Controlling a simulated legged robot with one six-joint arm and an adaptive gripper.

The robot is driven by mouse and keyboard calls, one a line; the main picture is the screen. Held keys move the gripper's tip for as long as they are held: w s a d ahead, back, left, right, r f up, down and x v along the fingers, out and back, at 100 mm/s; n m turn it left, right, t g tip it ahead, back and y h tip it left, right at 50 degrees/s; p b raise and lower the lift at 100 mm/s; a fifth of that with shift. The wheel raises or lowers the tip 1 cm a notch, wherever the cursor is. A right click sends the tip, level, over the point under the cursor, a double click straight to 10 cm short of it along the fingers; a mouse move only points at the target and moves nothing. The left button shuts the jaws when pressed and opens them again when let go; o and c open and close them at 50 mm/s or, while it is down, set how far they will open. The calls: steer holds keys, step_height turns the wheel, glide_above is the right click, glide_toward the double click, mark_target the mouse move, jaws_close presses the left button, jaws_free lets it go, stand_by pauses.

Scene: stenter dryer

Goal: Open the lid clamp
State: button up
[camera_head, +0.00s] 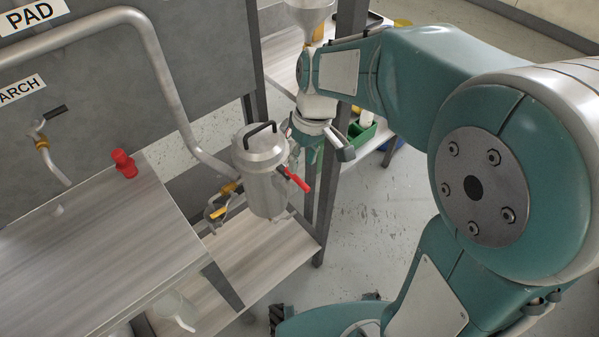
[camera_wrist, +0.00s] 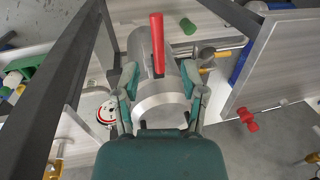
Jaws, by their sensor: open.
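A grey metal canister (camera_head: 266,192) with a domed lid (camera_head: 262,147) and a black handle stands upright in the head view. The lid clamp's red lever (camera_head: 297,180) sticks out from its right side, slanting downward. My gripper (camera_head: 318,150) is just right of the lid, above the lever, and partly hidden by its own wrist. In the wrist view, my gripper (camera_wrist: 160,84) is open, with its fingers to either side of the lid (camera_wrist: 161,107). The red lever (camera_wrist: 157,45) shows ahead between them. I see nothing held; contact with the canister cannot be told.
A bent grey pipe (camera_head: 172,85) runs down behind the canister. A wooden-topped bench (camera_head: 105,235) with a red valve-like part (camera_head: 124,163) stands left. A dark post (camera_head: 328,190) rises just right of the canister. Open floor (camera_head: 375,235) lies further right.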

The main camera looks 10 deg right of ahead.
mark_target(300, 179)
steer(key=f, duration=0.4)
steer(key=shift+s+a+f, duration=0.25)
steer(key=shift+f, duration=0.15)
jaws_close()
